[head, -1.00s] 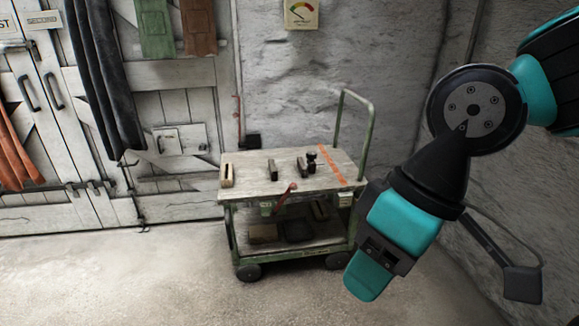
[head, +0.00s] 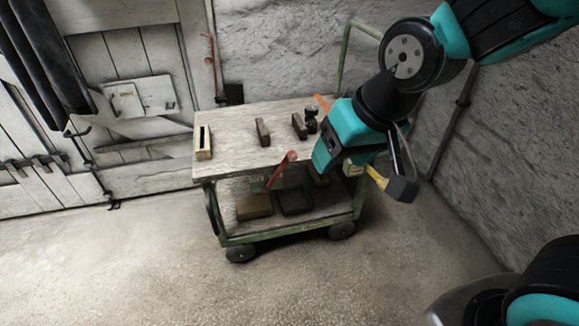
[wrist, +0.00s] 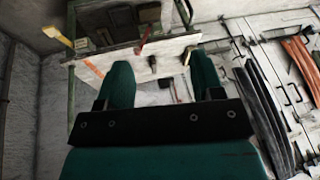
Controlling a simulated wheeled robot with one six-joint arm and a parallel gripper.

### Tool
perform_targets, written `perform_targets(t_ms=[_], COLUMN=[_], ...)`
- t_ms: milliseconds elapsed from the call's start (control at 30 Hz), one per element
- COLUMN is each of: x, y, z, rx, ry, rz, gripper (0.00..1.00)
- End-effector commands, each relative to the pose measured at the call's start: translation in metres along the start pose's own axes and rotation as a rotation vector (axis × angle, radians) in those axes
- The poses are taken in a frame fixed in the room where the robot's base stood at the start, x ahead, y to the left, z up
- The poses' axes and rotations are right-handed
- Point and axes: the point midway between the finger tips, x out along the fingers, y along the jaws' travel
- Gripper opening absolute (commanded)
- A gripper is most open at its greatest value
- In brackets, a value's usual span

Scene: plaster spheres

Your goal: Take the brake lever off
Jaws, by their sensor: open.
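A green cart (head: 230,238) stands by the wall. A red lever (head: 283,170) sticks up at an angle from its front side; it also shows in the wrist view (wrist: 146,36). A yellow lever (head: 376,178) shows at the cart's right end, partly behind my arm, and in the wrist view (wrist: 58,31) at upper left. No readable label tells me which is the brake lever. My gripper (head: 324,160) is over the cart's right front in the head view. In the wrist view my gripper (wrist: 162,78) has its fingers apart with nothing between them.
The cart's wooden top (head: 232,135) holds a wooden block (head: 203,142), dark blocks (head: 262,132) and a small dark fitting. Dark pieces (head: 295,202) lie on the lower shelf. Another red lever (head: 211,62) is on the wall. The floor in front is clear.

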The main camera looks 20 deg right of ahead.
Motion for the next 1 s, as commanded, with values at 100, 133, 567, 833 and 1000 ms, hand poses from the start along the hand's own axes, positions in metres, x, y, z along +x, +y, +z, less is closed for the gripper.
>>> perform_targets(t_ms=[100,133,567,833,1000], x=[0.094,0.109,0.283,0.342,0.350], y=[0.046,0.058,0.147,0.127,0.118], z=[-0.016,-0.022,-0.086,-0.097,-0.100], rx=[0.156,0.188,0.219,0.007,-0.050], ry=[0.160,0.207,0.932,1.177,1.215], rz=[0.130,0.162,0.382,0.296,0.261], gripper=[0.61,0.61,0.61,0.61,0.61])
